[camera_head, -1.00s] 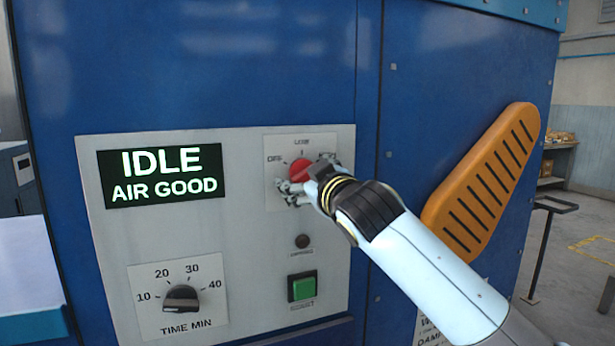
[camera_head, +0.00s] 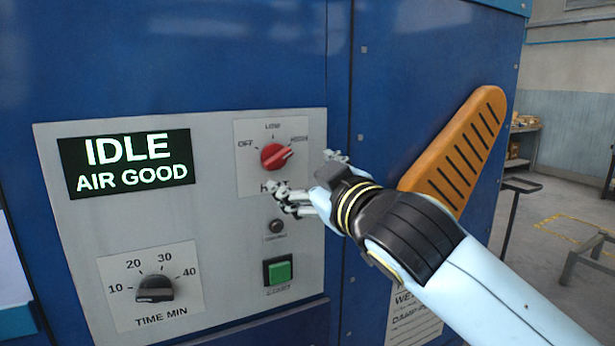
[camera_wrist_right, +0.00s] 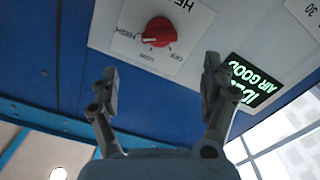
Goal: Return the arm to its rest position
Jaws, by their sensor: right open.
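My right gripper (camera_head: 306,177) is open and empty in front of the control panel (camera_head: 225,215), just right of and below the red heat knob (camera_head: 276,156). The knob's pointer is turned toward HIGH. In the right wrist view, my right gripper's two fingers (camera_wrist_right: 160,85) are spread apart, with the red knob (camera_wrist_right: 159,32) beyond them and not touched. My right arm comes in from the lower right of the head view. My left gripper is not in view.
The panel also has a display (camera_head: 126,163) reading IDLE, AIR GOOD, a black time knob (camera_head: 155,288) and a green start button (camera_head: 279,272). An orange slotted part (camera_head: 455,150) sticks out of the blue cabinet behind my right arm. Open floor lies at far right.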

